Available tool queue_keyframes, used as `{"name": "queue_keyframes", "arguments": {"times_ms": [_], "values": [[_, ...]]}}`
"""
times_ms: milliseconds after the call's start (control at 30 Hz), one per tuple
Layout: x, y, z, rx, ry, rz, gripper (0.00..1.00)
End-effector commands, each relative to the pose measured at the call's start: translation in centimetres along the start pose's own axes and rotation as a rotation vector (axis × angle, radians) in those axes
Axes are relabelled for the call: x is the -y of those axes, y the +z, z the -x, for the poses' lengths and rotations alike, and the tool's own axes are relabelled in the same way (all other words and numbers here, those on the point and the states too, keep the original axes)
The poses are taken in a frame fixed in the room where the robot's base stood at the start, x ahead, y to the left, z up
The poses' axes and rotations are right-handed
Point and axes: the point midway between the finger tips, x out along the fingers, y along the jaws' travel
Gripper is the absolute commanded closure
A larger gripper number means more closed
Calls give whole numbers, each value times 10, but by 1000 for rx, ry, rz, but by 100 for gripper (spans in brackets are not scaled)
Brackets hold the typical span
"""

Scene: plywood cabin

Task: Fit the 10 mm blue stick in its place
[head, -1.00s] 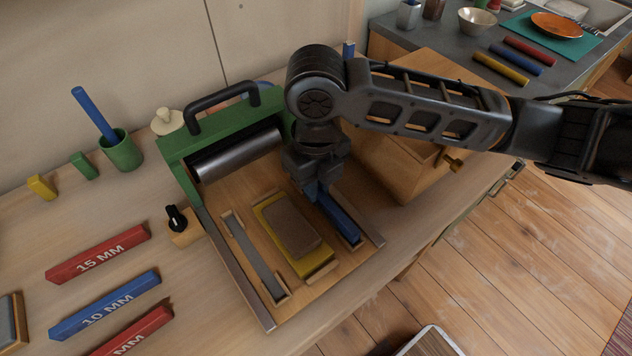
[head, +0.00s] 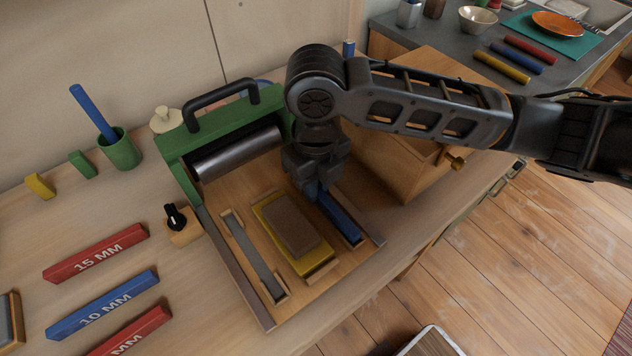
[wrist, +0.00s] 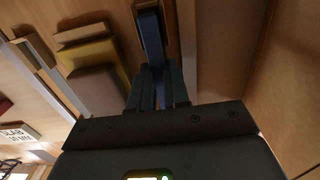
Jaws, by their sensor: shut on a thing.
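A blue stick (head: 338,217) lies along the right side of the wooden tray bed, in or just over the slot there; I cannot tell if it is fully seated. My gripper (head: 318,188) points down and is shut on its far end. In the wrist view my gripper (wrist: 157,78) holds the stick (wrist: 151,35), which runs away along the wood rail. A matching blue stick marked 10 MM (head: 103,306) lies on the bench at the left. The stick's gripped end and any marking on it are hidden.
A green roller frame (head: 225,118) stands at the tray's back. A brown slab on a yellow block (head: 318,262) lies mid-tray, with a grey strip (head: 252,255) in the left slot. A wooden box (head: 385,170) stands close on the right. Red sticks (head: 95,253) lie left.

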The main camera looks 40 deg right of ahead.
Motion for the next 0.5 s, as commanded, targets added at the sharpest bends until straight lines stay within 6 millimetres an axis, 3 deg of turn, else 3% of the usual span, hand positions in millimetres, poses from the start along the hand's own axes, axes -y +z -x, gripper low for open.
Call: {"name": "queue_keyframes", "arguments": {"times_ms": [500], "values": [[0, 0, -6, 0, 0, 0, 100]]}}
